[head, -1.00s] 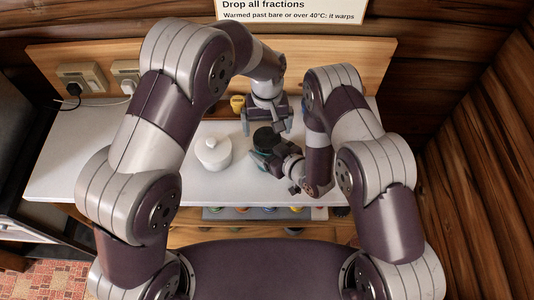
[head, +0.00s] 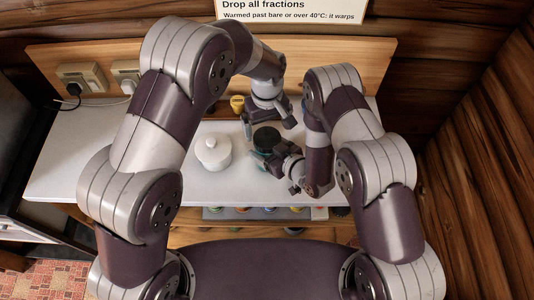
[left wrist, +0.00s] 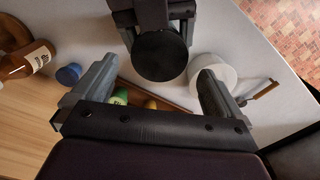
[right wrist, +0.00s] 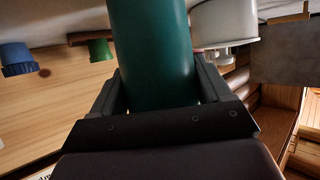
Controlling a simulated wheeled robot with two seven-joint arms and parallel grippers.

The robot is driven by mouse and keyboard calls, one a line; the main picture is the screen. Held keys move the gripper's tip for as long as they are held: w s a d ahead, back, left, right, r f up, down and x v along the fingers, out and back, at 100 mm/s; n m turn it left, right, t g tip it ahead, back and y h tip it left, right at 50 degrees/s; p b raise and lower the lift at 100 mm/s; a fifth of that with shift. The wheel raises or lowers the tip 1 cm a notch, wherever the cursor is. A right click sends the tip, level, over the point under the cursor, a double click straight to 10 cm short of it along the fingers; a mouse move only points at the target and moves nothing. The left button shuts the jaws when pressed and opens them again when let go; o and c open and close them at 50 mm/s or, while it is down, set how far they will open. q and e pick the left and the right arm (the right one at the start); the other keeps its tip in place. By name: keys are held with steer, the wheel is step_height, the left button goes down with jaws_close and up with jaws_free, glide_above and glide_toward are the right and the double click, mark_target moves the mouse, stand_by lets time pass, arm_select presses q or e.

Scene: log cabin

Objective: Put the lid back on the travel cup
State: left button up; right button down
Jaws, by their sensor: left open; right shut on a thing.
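The teal travel cup (right wrist: 150,50) stands upright between the fingers of my right gripper (right wrist: 158,90), which is shut on it. In the head view the right gripper (head: 272,157) reaches the cup from the front right. The round black lid (left wrist: 160,55) covers the cup's top in the left wrist view and looks level; the seam between them is hidden. It also shows in the head view (head: 266,137). My left gripper (head: 268,127) is open just above and behind the lid, its fingers apart on either side and holding nothing.
A white lidded pot (head: 212,154) stands close left of the cup on the white worktop (head: 80,165). A yellow object (head: 237,104) is behind. The left wrist view shows a brown bottle (left wrist: 28,62) and a blue item (left wrist: 68,75). The worktop's left side is clear.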

mark_target(267, 137)
arm_select(q)
steer(key=shift+w+f, duration=0.1)
steer(key=shift+f, duration=2.2)
steer(key=c, duration=1)
steer(key=shift+o, duration=0.2)
steer(key=m, duration=0.3)
steer(key=shift+m, duration=0.3)
steer(key=o, duration=1)
steer(key=shift+c, duration=0.2)
steer(key=shift+r, duration=2.25)
steer(key=shift+r, duration=0.1)
